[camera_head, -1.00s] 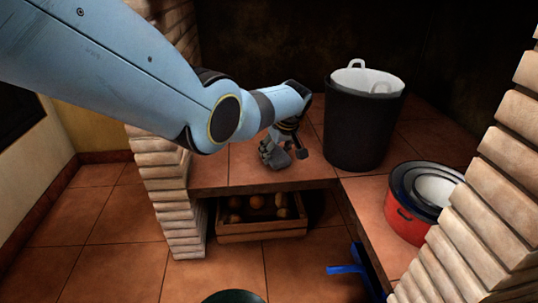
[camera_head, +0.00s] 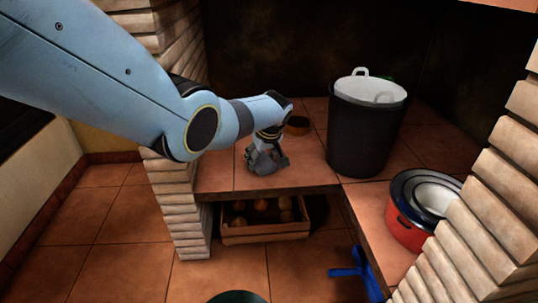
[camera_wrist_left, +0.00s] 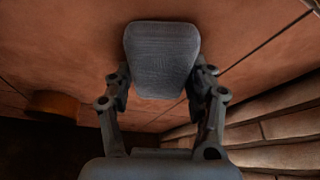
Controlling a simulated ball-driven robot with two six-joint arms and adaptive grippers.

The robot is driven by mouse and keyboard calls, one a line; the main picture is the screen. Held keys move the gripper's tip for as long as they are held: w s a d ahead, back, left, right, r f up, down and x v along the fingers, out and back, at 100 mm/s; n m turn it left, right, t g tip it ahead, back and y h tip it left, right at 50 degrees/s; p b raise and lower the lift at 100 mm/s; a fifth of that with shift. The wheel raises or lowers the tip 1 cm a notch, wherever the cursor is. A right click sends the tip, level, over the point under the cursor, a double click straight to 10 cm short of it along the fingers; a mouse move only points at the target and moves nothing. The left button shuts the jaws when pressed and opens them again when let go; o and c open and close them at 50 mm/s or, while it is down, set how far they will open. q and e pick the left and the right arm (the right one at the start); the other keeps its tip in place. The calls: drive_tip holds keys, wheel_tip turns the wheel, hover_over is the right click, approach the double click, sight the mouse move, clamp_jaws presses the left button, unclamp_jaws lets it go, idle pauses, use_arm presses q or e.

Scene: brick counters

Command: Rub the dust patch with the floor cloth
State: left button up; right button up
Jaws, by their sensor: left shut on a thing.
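My left gripper (camera_head: 266,155) is low over the tiled brick counter, near its front edge and left of the black bin. In the wrist view, the left gripper (camera_wrist_left: 163,85) is shut on a dark grey, rounded pad with a woven-looking surface, apparently the floor cloth (camera_wrist_left: 162,58). It lies at or just above the terracotta tiles; I cannot tell whether it touches them. I cannot make out a dust patch in either view; the gripper and the pad hide part of the counter. My right gripper is not in view.
A black bin (camera_head: 362,135) with a white-handled liner stands right of the gripper. A small brown round dish (camera_head: 297,125) sits behind it. Red nested pots (camera_head: 404,221) stand at the right. A wooden crate (camera_head: 264,232) is below the counter. A brick pillar (camera_head: 178,205) rises at left.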

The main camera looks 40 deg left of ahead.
sight(226, 166)
use_arm(q)
drive_tip(key=shift+s+a, duration=0.3)
drive_tip(key=shift+s, duration=0.05)
drive_tip(key=shift+s+a+r+p, duration=0.1)
drive_tip(key=shift+s+a+p, duration=0.6)
drive_tip(key=shift+s+a, duration=0.4)
drive_tip(key=shift+a, duration=0.15)
drive_tip(key=shift+s+a+p, duration=0.65)
drive_tip(key=shift+s+a, duration=0.15)
drive_tip(key=shift+a, duration=0.15)
drive_tip(key=shift+s+a+p, duration=0.45)
drive_tip(key=shift+s+a, duration=0.5)
drive_tip(key=shift+a, duration=0.25)
drive_tip(key=shift+s+a+f, duration=0.25)
drive_tip(key=shift+s, duration=0.05)
